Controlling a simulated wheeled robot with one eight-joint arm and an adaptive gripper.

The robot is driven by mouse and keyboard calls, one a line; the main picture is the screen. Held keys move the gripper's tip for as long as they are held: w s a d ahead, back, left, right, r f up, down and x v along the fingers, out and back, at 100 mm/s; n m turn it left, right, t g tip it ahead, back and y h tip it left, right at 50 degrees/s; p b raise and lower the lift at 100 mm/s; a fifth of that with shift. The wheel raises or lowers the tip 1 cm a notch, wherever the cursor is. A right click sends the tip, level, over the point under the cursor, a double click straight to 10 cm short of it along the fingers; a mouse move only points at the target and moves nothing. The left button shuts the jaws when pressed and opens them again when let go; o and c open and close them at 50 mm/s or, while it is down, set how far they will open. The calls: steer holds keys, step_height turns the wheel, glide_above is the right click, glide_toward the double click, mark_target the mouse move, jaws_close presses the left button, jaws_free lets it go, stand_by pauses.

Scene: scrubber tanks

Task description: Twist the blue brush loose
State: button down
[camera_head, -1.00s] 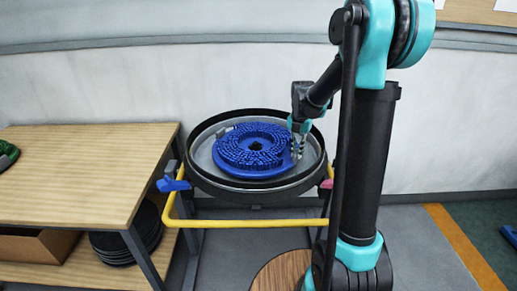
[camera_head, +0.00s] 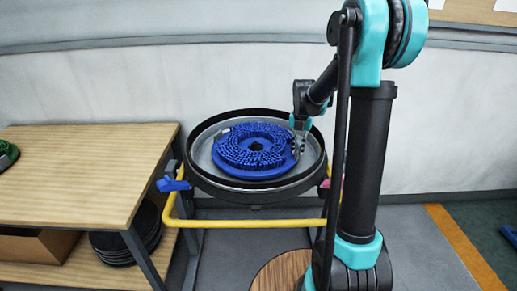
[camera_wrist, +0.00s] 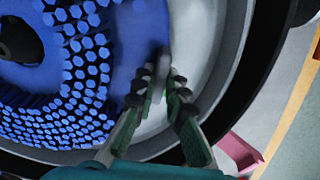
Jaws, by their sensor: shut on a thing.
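The blue brush (camera_head: 237,153) is a round disc with dense bristles facing up and a dark hole in its middle. It lies in a grey metal pan with a black rim (camera_head: 196,168). My gripper (camera_head: 299,148) reaches down at the brush's right edge. In the wrist view the brush (camera_wrist: 85,75) fills the left side, and my gripper's fingers (camera_wrist: 158,88) are closed together at its smooth blue border. A small, blurred grey piece shows between the fingertips; the exact grip point is partly hidden.
A yellow bar (camera_head: 245,222) runs in front of the pan, with a blue lever (camera_head: 172,184) at left and a pink one (camera_head: 325,184) at right. A wooden table (camera_head: 80,185) stands at left, with black discs (camera_head: 125,247) below. The wall is close behind.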

steer(key=shift+w+d+n, duration=0.15)
steer(key=shift+w+n, duration=0.25)
steer(key=shift+w, duration=0.15)
steer(key=shift+w, duration=0.1)
steer(key=shift+w+d+n, duration=0.15)
steer(key=shift+w+n, duration=0.3)
steer(key=shift+w, duration=0.2)
steer(key=shift+w+d+n, duration=0.15)
steer(key=shift+w+n, duration=0.3)
steer(key=shift+w, duration=0.15)
